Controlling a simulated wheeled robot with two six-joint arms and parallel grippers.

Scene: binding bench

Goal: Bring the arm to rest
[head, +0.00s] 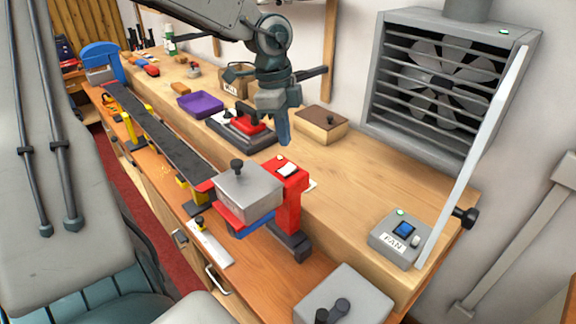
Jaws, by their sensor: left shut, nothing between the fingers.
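My left arm reaches in from the top left over the bench. Its gripper (283,135) points down with the fingers together and nothing between them. It hangs in front of the red and grey device (240,125) and above and behind the red stand (290,185) as seen here. I cannot tell its exact height over the wooden bench top (350,185). My right gripper is not in view.
A grey fan unit (440,80) is on the wall, with a pale upright panel (480,150) and a FAN switch box (398,238) below. A lidded wooden box (320,125), a purple tray (200,105) and a long dark strip (160,135) occupy the bench. A grey box (345,298) is at the front.

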